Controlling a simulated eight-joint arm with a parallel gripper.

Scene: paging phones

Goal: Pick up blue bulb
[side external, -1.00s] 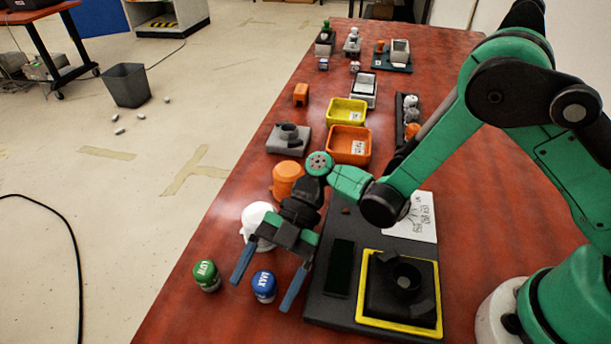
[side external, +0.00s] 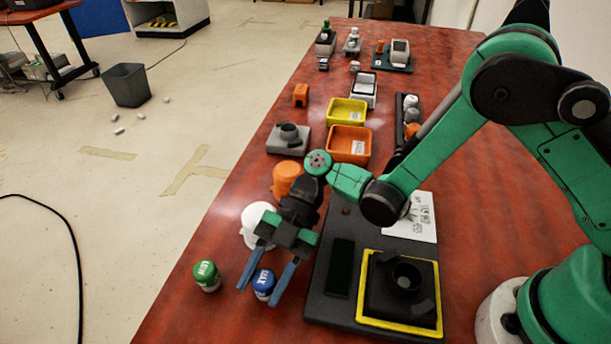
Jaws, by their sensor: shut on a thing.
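The blue bulb (side external: 264,283) is a small blue, jar-like piece with a white label, upright on the red-brown table near its left edge. My gripper (side external: 258,288) reaches down over it, with one blue finger on each side. The fingers are shut on the blue bulb, which still appears to rest on the table. The fingers partly cover its sides.
A green bulb (side external: 206,276) stands just left of my gripper. A white round piece (side external: 256,224) and an orange one (side external: 287,178) stand behind it. A dark board with a yellow-framed square (side external: 430,331) lies to the right. Orange (side external: 366,157) and yellow (side external: 346,100) bins stand farther back.

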